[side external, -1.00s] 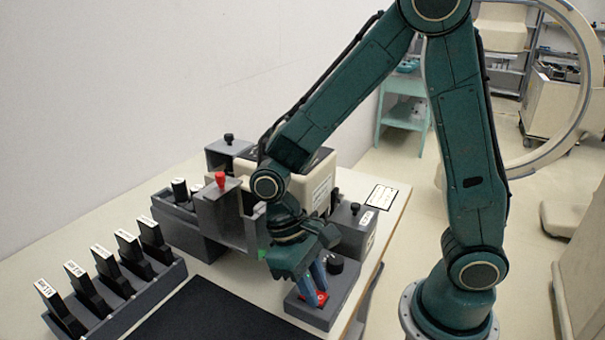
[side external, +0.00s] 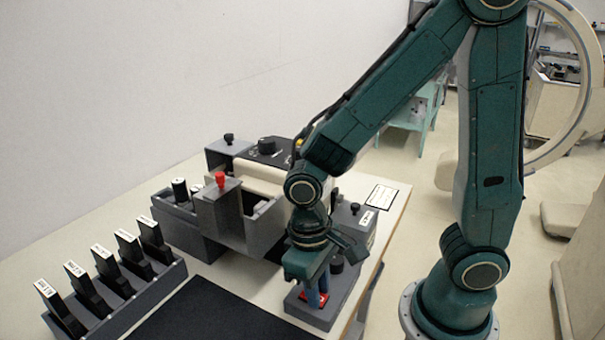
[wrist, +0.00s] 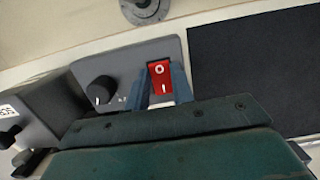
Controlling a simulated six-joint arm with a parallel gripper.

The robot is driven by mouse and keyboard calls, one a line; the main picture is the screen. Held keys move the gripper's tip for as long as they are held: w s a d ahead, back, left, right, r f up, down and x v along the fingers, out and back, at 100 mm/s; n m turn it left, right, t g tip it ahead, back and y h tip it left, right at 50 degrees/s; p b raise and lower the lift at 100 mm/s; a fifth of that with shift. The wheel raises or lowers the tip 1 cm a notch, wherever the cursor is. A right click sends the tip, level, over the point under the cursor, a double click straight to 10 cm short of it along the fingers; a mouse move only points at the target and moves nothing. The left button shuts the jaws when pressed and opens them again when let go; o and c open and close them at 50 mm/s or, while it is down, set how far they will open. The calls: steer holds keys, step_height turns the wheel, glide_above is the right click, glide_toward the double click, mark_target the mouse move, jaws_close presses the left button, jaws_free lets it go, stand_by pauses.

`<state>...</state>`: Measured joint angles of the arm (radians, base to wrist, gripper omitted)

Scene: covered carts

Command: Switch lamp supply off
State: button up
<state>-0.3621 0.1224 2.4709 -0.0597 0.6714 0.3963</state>
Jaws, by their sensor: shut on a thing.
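A red rocker switch (wrist: 160,78) marked O and I sits on the grey supply box (wrist: 125,62), which also shows at the table's front right in the side view (side external: 318,318). My gripper (side external: 317,293) points down over this box, its two blue fingers at either side of the rocker. It is shut on the red switch, with the fingertips at its sides. In the wrist view the O end is at the top and the I end nearer my gripper body. Part of the rocker is hidden by the fingers in the side view.
A black knob (wrist: 101,90) stands beside the switch. A grey holder with a red-topped knob (side external: 221,179) is behind left. Several labelled black handles stand in a rack (side external: 120,300). A dark mat (side external: 215,310) lies flat and clear in front.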

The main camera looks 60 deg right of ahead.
steer(key=o, duration=1)
steer(key=shift+r, duration=0.15)
steer(key=shift+w+r, duration=0.3)
steer(key=shift+r, duration=1.95)
steer(key=shift+w+r, duration=0.3)
steer(key=shift+r, duration=1.95)
steer(key=shift+w+r, duration=0.3)
steer(key=shift+r, duration=1.95)
steer(key=shift+d, duration=0.1)
steer(key=shift+s+d+r+t, duration=0.6)
steer(key=shift+s+d+t, duration=0.5)
steer(key=shift+d, duration=0.45)
steer(key=shift+s+d+r+t, duration=0.6)
steer(key=shift+s+d+t, duration=0.15)
steer(key=shift+d+t, duration=0.7)
steer(key=shift+s+d+r+t, duration=0.6)
steer(key=shift+s+d+t, duration=0.4)
steer(key=shift+d, duration=0.7)
